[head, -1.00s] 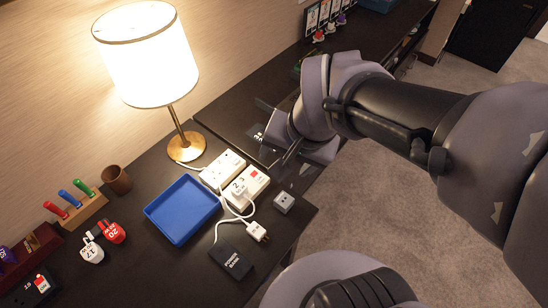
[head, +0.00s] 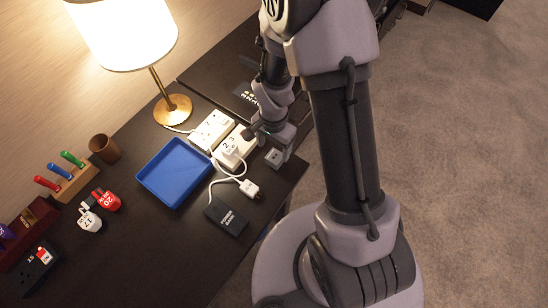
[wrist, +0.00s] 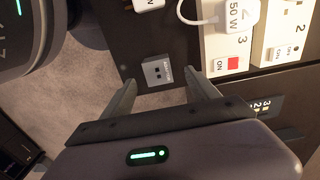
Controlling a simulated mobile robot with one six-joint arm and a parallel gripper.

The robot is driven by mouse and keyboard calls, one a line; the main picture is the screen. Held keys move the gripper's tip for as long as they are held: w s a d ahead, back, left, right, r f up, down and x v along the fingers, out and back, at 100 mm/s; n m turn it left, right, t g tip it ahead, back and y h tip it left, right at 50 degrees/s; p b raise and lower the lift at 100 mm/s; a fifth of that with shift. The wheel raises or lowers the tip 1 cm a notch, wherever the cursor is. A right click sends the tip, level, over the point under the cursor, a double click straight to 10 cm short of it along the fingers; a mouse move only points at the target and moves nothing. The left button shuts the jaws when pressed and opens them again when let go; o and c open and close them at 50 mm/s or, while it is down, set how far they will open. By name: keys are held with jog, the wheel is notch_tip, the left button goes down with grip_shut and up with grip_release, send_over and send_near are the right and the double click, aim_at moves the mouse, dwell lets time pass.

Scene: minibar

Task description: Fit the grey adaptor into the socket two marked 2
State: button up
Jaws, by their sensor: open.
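The grey adaptor (head: 274,157) stands on the dark desk near its front edge, beside the white power strips. It shows in the wrist view (wrist: 158,72) with dark slots in its upper face. My gripper (wrist: 161,82) is open and empty, its two fingers pointing toward the adaptor's two sides. In the head view my gripper (head: 270,140) is above and beside it, partly hidden by my arm. The far white strip (head: 212,130) carries a 2 in the wrist view (wrist: 277,52). The near strip (wrist: 228,58) carries a 3 and a red switch.
A white charger (head: 229,150) with a cable is on the near strip. A white plug (head: 249,189), a black power bank (head: 226,218) and a blue tray (head: 174,172) lie to the left. A lamp (head: 173,108) stands behind. The floor drops away at the desk's front edge.

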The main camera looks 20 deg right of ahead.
aim_at(275, 156)
jog(key=f+b, duration=0.2)
jog(key=f, duration=0.5)
jog(key=shift+d+f+b, duration=0.2)
jog(key=shift+b, duration=0.2)
jog(key=shift+s+r, duration=0.1)
jog(key=shift+r, duration=0.1)
grip_shut()
